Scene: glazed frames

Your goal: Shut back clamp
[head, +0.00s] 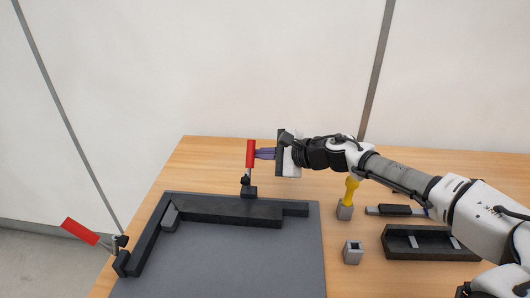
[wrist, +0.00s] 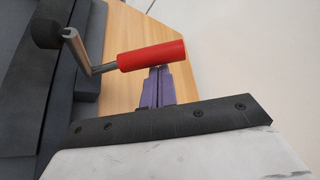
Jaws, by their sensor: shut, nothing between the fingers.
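The back clamp (head: 249,180) stands at the back edge of the dark grey plate, with its red handle (head: 250,153) pointing upright. My gripper (head: 258,153) is shut, its purple fingers level and their tips at the right side of the red handle. In the wrist view the shut fingers (wrist: 153,88) reach up to the red handle (wrist: 151,55), and the tips are partly hidden behind it. The handle is not between the fingers. Whether they touch it, I cannot tell. The clamp's metal lever and black tip also show in the wrist view.
A second clamp with a red handle (head: 80,231) leans outward at the plate's left edge. Black bars line the back and left of the plate (head: 240,262). To the right are a yellow-handled tool (head: 351,190) in a grey holder, a small grey block (head: 353,252) and a black tray (head: 390,254).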

